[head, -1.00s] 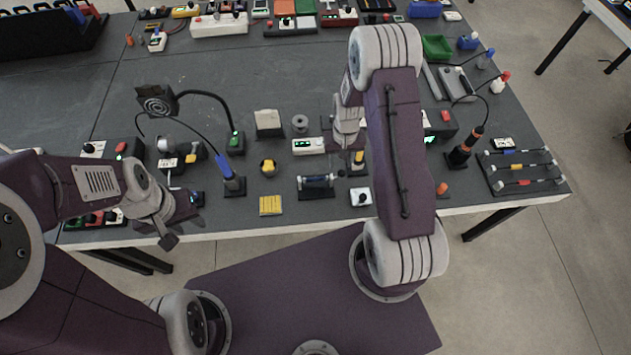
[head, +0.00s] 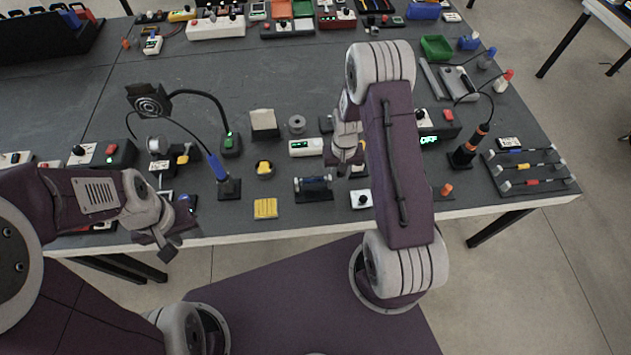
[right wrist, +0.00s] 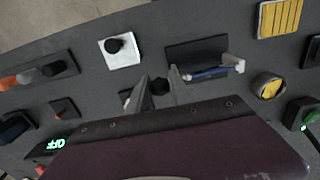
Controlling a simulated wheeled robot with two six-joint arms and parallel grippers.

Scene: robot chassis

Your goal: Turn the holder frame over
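I take the holder frame (head: 313,190) to be the dark base with a blue rod between two end posts, near the table's front edge in the head view. It also shows in the right wrist view (right wrist: 190,52), upper right of the fingers. My right gripper (head: 345,170) is above the table, right of the frame and apart from it.
A yellow ribbed block (head: 265,208) is left of the frame. A white plate with a black knob (head: 361,199) is to its right. A rack of coloured rods (head: 530,170) is at far right.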

